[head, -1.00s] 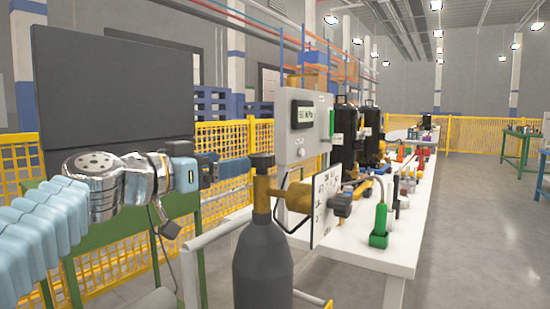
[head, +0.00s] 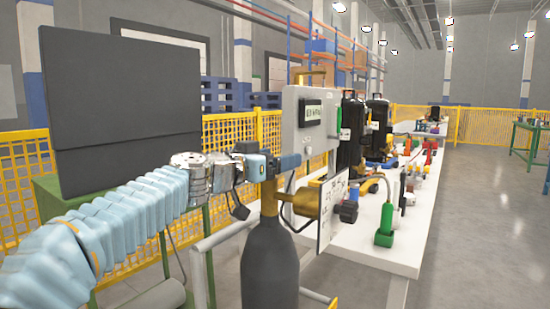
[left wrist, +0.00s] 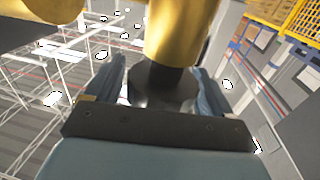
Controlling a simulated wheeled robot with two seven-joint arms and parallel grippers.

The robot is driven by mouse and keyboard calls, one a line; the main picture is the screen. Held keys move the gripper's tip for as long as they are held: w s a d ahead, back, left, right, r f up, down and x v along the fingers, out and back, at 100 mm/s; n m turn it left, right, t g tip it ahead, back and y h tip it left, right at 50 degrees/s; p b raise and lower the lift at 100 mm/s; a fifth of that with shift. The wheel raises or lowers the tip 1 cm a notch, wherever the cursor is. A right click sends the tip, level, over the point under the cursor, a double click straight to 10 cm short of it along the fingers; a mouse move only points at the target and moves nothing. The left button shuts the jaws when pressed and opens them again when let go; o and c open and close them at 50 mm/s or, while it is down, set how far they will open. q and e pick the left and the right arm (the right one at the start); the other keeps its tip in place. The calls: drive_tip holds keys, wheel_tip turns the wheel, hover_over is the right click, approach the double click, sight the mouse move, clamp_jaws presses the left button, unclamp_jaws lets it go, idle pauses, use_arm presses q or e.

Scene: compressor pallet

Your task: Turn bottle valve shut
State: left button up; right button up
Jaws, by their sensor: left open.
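The dark grey gas bottle (head: 270,262) stands upright in the foreground of the head view. A brass valve (head: 269,198) sits on its neck. My left gripper (head: 280,163) is at the top of this valve and covers its dark handwheel in the head view. In the left wrist view, the dark round handwheel (left wrist: 158,88) lies between the two blue-grey fingers of my left gripper (left wrist: 160,72), which are apart on either side of it. The brass valve body (left wrist: 182,35) is just beyond. I cannot tell whether either finger touches the handwheel. My right gripper is out of view.
A brass fitting (head: 312,203) with a white plate (head: 333,208) and dark knob sticks out right of the valve. A grey cabinet (head: 301,125) stands behind. A white table (head: 400,245) holds several tools and parts. A grey rail (head: 222,238) stands left of the bottle.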

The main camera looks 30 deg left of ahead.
use_arm(q)
drive_tip(key=c, duration=1)
drive_tip(key=shift+o, duration=0.2)
drive_tip(key=m+h+b, duration=0.1)
drive_tip(key=h+b, duration=0.1)
drive_tip(key=shift+d+f+m+g+h+b, duration=0.2)
drive_tip(key=shift+m+g+h+b, duration=0.1)
drive_tip(key=shift+m+g+b, duration=0.1)
drive_tip(key=shift+m+g+h+b, duration=0.55)
drive_tip(key=shift+m+h, duration=0.25)
drive_tip(key=shift+h, duration=0.4)
drive_tip(key=m+g+h, duration=0.1)
drive_tip(key=m+h, duration=0.1)
drive_tip(key=shift+s+d+r+g+h+b, duration=0.15)
drive_tip(key=shift+g+h+b, duration=0.15)
drive_tip(key=shift+g, duration=0.05)
drive_tip(key=shift+s+d+r+m+g+h+p, duration=0.1)
drive_tip(key=shift+m+g+h+p, duration=0.05)
drive_tip(key=shift+m+g+h, duration=0.4)
drive_tip(key=shift+s+m+g+h+p, duration=0.1)
drive_tip(key=shift+m+g+h+p, duration=0.05)
drive_tip(key=shift+m+g+h, duration=0.35)
drive_tip(key=o, duration=1)
drive_tip(key=shift+c, duration=0.2)
